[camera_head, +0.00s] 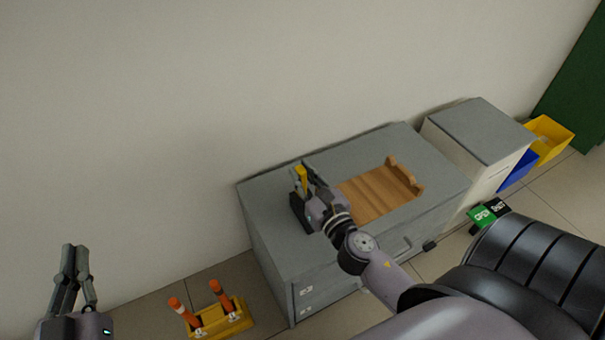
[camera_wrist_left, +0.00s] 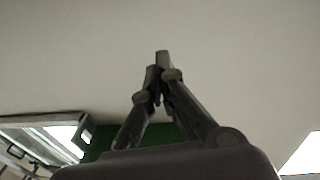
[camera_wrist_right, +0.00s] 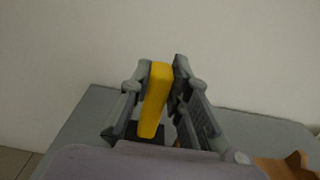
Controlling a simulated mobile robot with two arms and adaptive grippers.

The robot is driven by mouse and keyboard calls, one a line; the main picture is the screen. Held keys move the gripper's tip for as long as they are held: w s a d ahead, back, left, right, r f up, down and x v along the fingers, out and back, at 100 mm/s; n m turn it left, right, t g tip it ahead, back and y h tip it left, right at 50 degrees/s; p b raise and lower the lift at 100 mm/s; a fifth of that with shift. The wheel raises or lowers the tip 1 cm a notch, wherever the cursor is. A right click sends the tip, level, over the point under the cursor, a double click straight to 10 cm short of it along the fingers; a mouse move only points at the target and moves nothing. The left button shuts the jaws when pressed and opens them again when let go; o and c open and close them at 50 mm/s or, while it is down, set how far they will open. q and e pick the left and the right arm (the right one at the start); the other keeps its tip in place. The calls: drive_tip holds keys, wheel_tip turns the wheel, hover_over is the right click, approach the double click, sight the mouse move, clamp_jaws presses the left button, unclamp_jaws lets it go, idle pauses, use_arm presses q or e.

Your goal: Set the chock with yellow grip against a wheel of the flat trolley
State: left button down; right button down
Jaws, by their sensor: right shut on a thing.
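The chock has a yellow grip (camera_head: 301,177) and a dark body (camera_head: 299,214). It is at the left part of the grey cabinet top (camera_head: 270,200); I cannot tell whether it rests on the top or is just above it. My right gripper (camera_head: 306,174) is shut on the yellow grip, which stands between its two fingers in the right wrist view (camera_wrist_right: 156,95). My left gripper (camera_head: 75,250) is empty, away at the lower left; its fingertips meet in the left wrist view (camera_wrist_left: 162,72). I cannot make out the flat trolley in any view.
A wooden tray (camera_head: 375,196) lies on the cabinet, right of my right gripper. Two orange-handled things (camera_head: 182,311) stand in a yellow holder (camera_head: 238,322) on the floor. Right are a second cabinet (camera_head: 480,130), blue (camera_head: 518,170) and yellow (camera_head: 553,135) bins, and a green-black sign (camera_head: 483,215).

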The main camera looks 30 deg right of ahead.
drive_tip(key=c, duration=1.5)
unclamp_jaws()
